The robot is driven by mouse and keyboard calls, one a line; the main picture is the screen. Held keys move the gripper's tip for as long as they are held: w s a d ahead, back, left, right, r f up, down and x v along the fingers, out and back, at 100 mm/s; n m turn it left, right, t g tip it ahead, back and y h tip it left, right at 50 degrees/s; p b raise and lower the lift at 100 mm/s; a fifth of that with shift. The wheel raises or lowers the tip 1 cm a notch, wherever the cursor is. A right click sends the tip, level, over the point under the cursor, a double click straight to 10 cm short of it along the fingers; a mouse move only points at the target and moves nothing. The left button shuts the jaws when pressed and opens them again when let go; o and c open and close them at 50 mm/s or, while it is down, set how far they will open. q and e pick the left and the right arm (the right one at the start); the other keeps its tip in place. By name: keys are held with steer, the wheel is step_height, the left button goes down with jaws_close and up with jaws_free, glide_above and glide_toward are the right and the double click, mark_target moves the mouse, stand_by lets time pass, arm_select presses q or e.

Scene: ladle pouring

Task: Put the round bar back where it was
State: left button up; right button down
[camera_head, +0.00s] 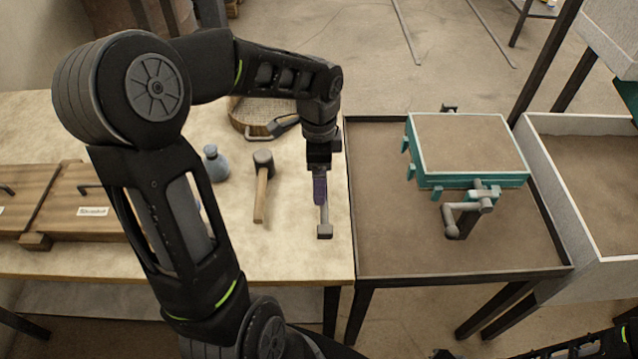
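A grey metal bar with a blocky lower end (324,220), which I take to be the round bar, is at the right side of the pale table, near its front right corner. My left gripper (320,195) points down over the bar's upper part, its purplish fingers seen edge-on and in line with it. The gap between the fingers is hidden, so I cannot tell whether they grip the bar or whether it rests on the table. My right arm shows only in part at the bottom right edge; its gripper is not clearly visible.
A round sieve (250,112) is behind. Wooden boxes (85,200) are at left. A dark-rimmed sand tray (385,240) with a teal moulding box (470,182) is at right.

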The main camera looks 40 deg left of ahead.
arm_select(q)
step_height(320, 180, down, 4)
steer(key=shift+r, duration=0.15)
steer(key=o, duration=1.5)
step_height(320, 180, up, 12)
steer(key=shift+r, duration=0.1)
